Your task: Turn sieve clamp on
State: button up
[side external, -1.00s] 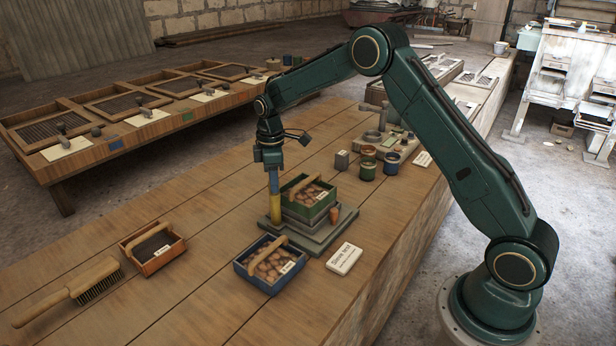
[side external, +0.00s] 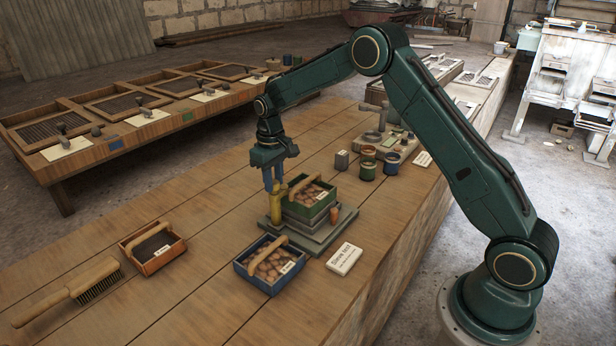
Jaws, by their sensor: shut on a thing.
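The sieve unit stands on the bench as a grey stepped base (side external: 318,236) with a green-sided box (side external: 318,193) of brown lumps on top. A yellow upright part (side external: 277,208), which looks like the sieve clamp, stands at the base's left side, close beside the green box. My gripper (side external: 274,188) points straight down over it, with its blue fingers shut on the top of the yellow part. The fingers hide part of its top, so its exact angle is hard to tell.
A blue box (side external: 244,277) of brown lumps and a white label card (side external: 344,259) are in front of the unit. An orange-brown box (side external: 164,259) and a brush (side external: 70,290) lie left. Small pots (side external: 368,170) stand behind right.

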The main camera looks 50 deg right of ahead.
jog(key=shift+r, duration=0.1)
dwell(0.4)
jog(key=o, duration=1)
jog(key=shift+c, duration=0.2)
jog(key=shift+r, duration=0.1)
notch_tip(320, 180, up, 14)
jog(key=shift+f, duration=0.2)
jog(key=shift+r, duration=0.1)
